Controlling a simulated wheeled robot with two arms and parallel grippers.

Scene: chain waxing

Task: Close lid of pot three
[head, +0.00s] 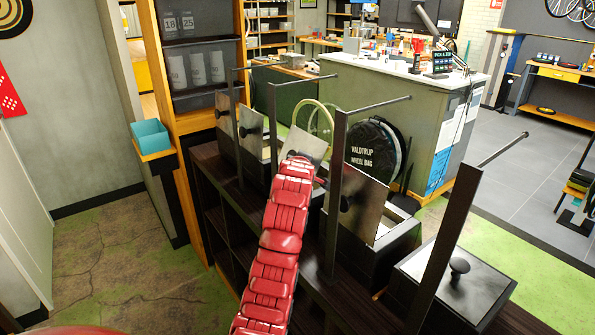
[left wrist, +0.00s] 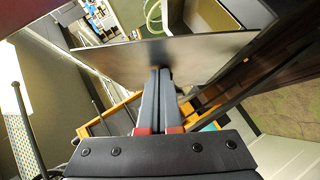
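A row of dark box-shaped pots runs from near right to far left in the head view. The middle pot's square metal lid (head: 306,144) stands raised and tilted. My left arm reaches up to it, and its gripper (left wrist: 160,72) is at this lid. In the left wrist view the two dark fingers are together and their tips meet the lid plate (left wrist: 185,52). I cannot see a knob between them. In the head view the arm hides much of this pot. My right gripper is not in view.
The nearest pot has its lid (head: 455,282) shut, with a knob on top. The lid (head: 355,202) beside it stands open, as do the farther ones. Dark upright posts with horizontal rods (head: 335,195) rise along the row. A wheel bag (head: 372,150) stands behind.

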